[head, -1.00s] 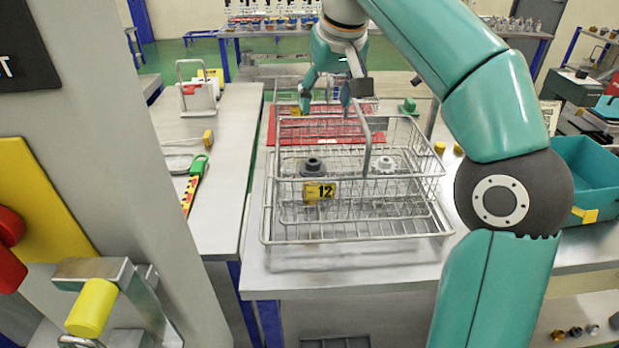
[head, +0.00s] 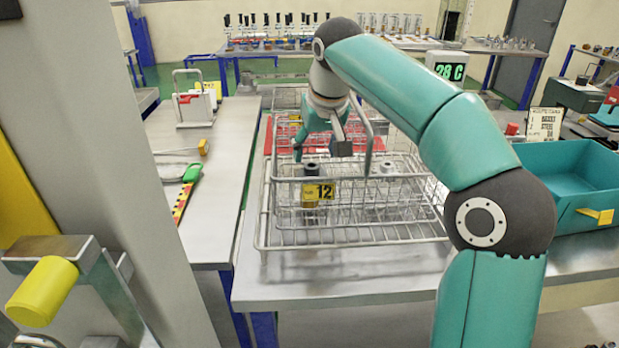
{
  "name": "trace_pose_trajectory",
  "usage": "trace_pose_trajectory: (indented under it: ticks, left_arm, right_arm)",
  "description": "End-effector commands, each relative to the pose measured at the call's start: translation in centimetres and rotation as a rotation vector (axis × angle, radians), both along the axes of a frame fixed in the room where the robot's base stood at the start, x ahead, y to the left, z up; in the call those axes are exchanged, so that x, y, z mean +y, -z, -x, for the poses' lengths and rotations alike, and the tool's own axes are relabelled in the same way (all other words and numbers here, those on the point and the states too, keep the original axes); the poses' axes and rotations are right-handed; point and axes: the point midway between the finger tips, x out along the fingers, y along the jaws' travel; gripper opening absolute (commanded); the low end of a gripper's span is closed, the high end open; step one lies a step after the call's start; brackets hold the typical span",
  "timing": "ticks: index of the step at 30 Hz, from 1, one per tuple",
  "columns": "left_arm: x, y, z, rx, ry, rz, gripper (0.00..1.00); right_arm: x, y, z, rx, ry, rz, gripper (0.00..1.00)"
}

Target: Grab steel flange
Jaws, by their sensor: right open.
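A light grey, steel-looking flange (head: 389,168) sits in the right part of the wire basket (head: 262,222). A darker grey flanged part (head: 311,170) sits in the left part, behind the yellow "12" tag (head: 318,192). I cannot tell for certain which one is the steel flange. My right gripper (head: 320,150) points down over the basket, its fingers apart and empty. It appears above and close to the darker part; whether it touches is unclear. Wires partly cover both parts. My left gripper is not in view.
The basket's upright handle (head: 368,135) rises close to the right of my gripper. A red tray (head: 392,143) lies behind. A teal bin (head: 570,180) stands at the right. The table front (head: 330,288) is clear.

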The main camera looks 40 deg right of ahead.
Motion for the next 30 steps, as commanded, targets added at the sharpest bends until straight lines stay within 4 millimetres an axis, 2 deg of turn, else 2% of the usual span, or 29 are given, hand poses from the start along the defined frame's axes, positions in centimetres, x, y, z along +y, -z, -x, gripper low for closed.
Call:
trace_pose_trajectory:
  ticks: [5, 12, 21, 30]
  left_arm:
    - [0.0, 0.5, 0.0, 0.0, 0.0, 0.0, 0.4]
    - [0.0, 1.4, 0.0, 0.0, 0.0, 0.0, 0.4]
    - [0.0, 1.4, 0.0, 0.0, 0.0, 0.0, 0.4]
    - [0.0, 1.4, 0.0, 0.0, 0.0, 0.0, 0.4]
  right_arm:
    - [-0.2, 1.4, -0.5, 0.003, 0.0, 0.0, 0.63]
    - [-0.7, 4.4, -1.8, 0.003, 0.001, -0.002, 0.63]
    - [-0.8, 4.7, -2.0, 0.0, 0.0, -0.001, 0.62]
    - [-0.7, 4.7, -2.0, 0.001, 0.0, -0.001, 0.12]
